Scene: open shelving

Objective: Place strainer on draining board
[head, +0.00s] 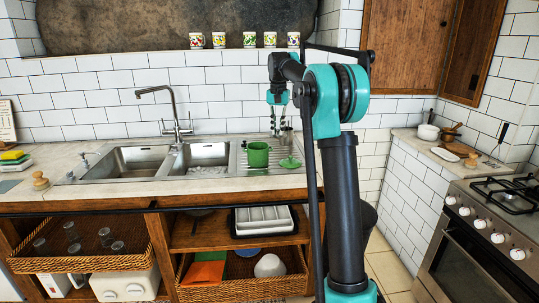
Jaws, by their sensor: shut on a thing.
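The ridged steel draining board (271,172) lies right of the two sink bowls. My gripper (279,130) hangs fingers-down over its back edge, near the wall. It is shut on a small grey metal object, apparently the strainer (287,138), seen just below the fingertips. It is small, and its lower part is hidden behind the green lid and pot. I cannot tell whether it touches the board. A green pot (258,155) stands on the board in front of my gripper, with a green lid (290,163) to its right.
The tap (176,115) rises behind the sink bowls (150,160). Several patterned cups (249,40) stand on the ledge above. Sponges (13,157) lie at the far left. A stove (490,230) stands at the right. The front counter edge is mostly clear.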

